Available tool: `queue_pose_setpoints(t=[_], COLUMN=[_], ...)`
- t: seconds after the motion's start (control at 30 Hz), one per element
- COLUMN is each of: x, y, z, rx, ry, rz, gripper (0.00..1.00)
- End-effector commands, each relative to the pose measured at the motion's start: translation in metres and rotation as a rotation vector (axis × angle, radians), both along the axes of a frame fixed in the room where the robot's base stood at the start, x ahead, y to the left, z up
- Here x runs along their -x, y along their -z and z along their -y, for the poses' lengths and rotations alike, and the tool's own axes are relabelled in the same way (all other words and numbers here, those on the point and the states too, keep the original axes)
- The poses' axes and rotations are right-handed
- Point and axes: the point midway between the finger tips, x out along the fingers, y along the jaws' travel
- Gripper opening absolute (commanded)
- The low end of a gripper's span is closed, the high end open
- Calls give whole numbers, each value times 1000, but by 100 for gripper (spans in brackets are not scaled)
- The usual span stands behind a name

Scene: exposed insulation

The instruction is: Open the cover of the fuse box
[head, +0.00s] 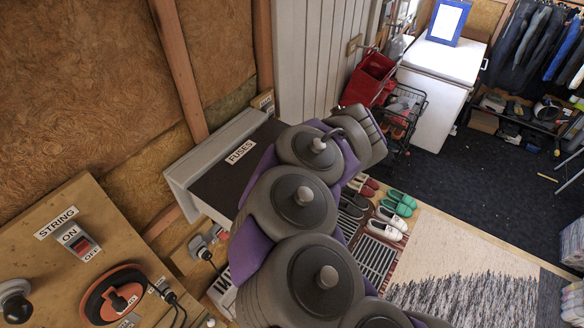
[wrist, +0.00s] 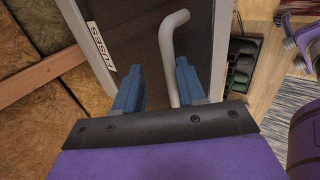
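The fuse box (head: 212,150) is on the wooden wall, with a pale grey rim and a dark cover (head: 222,186) labelled FUSES. The cover looks closed; my arm hides its right part in the head view. In the wrist view the dark cover (wrist: 122,30) lies in front of my gripper (wrist: 157,68). A pale grey bent bar handle (wrist: 167,50) stands on the cover. My gripper's two blue fingers are apart, and the handle runs between them, nearer the right finger. I cannot tell whether they touch. My gripper is hidden behind the arm in the head view.
A wooden board with a STRING ON/OFF switch (head: 79,241) and an orange-black round device (head: 112,295) is at the lower left. Shoes (head: 388,222) lie on the floor right of my arm. A red basket (head: 369,78) and white chest (head: 440,85) stand behind. The rug (head: 450,255) area is clear.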

Motion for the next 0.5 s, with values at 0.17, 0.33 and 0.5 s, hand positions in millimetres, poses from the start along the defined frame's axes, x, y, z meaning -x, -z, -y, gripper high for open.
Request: queue_pose_setpoints(t=[0.17,0.33,0.5], x=[3,12,22], y=[-7,-24,-48], z=[4,16,31], rx=[1,4,3], ry=[2,2,6], rz=[4,5,5], gripper=[38,38,38])
